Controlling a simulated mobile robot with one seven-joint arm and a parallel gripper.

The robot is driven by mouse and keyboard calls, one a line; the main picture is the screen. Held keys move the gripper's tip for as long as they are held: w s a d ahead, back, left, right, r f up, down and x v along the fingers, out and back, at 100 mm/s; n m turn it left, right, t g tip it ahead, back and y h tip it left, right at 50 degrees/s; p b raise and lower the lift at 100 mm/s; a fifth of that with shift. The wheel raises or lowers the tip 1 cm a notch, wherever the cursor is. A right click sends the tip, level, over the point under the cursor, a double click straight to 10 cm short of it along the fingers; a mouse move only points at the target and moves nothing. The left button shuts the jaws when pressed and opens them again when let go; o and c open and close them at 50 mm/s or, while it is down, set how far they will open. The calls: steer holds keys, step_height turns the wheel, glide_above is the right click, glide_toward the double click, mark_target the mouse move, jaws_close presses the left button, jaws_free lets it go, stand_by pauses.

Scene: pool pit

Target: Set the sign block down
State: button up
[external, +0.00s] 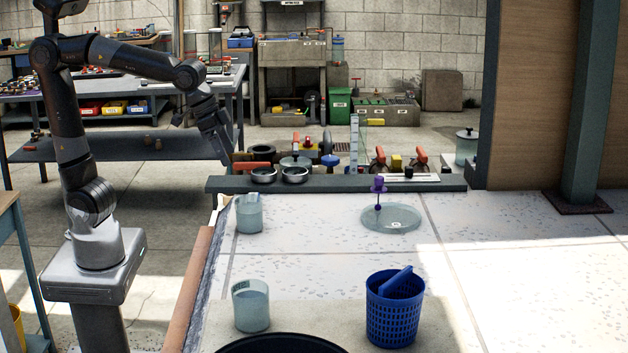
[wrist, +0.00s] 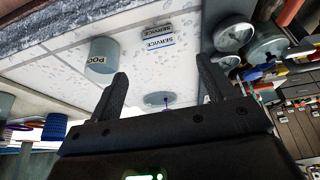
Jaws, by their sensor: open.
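The sign block (wrist: 159,37) shows in the wrist view as a small block with white and blue faces lettered SERVICE. It rests on the pale speckled slab, beyond the fingertips and apart from them. I cannot make it out in the external view. My gripper (wrist: 163,66) is open, with nothing between its two dark fingers. In the external view my gripper (external: 224,158) hangs near the left end of the dark ledge, above the slab's far left corner.
Two pale cups, one far (external: 249,215) and one near (external: 250,308), stand along the slab's left side. A blue basket (external: 393,318) stands at the front. A glassy disc (external: 391,220) bears a purple-topped piece. Gauges and valves crowd the dark ledge (external: 335,184). The slab's middle is clear.

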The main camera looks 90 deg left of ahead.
steer(key=s+a+f, duration=0.1)
steer(key=s, duration=0.6)
steer(key=s+a+f+t, duration=0.1)
steer(key=s+a+f, duration=0.1)
steer(key=s, duration=0.6)
steer(key=shift+s+f, duration=0.15)
steer(key=shift+f, duration=0.15)
